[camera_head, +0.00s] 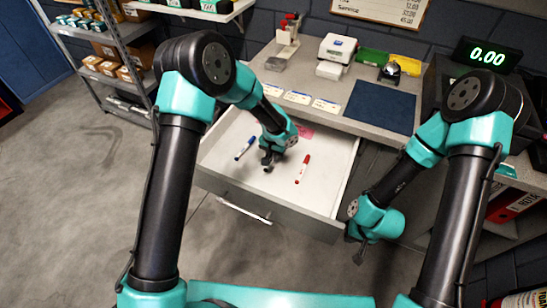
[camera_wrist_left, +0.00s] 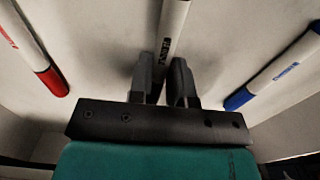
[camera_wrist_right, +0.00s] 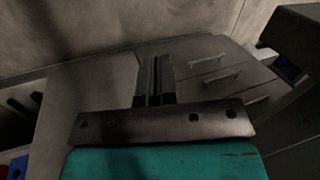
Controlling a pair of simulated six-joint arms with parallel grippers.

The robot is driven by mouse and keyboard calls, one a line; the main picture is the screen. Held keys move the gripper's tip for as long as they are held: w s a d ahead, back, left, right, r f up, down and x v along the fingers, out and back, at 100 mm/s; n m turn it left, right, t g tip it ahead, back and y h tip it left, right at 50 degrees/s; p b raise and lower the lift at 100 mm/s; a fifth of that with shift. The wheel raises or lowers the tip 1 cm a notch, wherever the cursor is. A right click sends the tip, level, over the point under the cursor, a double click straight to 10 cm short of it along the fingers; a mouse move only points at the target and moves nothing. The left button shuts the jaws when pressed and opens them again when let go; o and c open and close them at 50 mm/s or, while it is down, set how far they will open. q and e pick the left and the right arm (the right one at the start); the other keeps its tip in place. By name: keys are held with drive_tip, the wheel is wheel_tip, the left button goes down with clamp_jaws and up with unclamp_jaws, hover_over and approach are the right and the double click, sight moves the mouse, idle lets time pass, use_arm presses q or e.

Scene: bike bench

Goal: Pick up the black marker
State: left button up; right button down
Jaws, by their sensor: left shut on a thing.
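The black marker (camera_wrist_left: 173,22), a white barrel with dark lettering, lies between the two fingers of my left gripper (camera_wrist_left: 167,84) in the left wrist view. My left gripper (camera_head: 268,163) is shut on it, low inside the open drawer. In the head view the marker cannot be made out under the gripper, and its cap is hidden in the wrist view. My right gripper (camera_head: 358,254) is outside the drawer, at its right front; its fingers (camera_wrist_right: 155,80) are together and empty in the right wrist view.
In the drawer (camera_head: 222,165), a blue marker (camera_head: 245,147) lies left of my left gripper and a red marker (camera_head: 303,169) lies right of it. The bench top above holds white cards (camera_head: 297,97), a blue mat (camera_head: 380,107) and a white printer-like box (camera_head: 337,50).

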use_arm(q)
clamp_jaws()
wheel_tip(320, 180, up, 10)
idle(0.6)
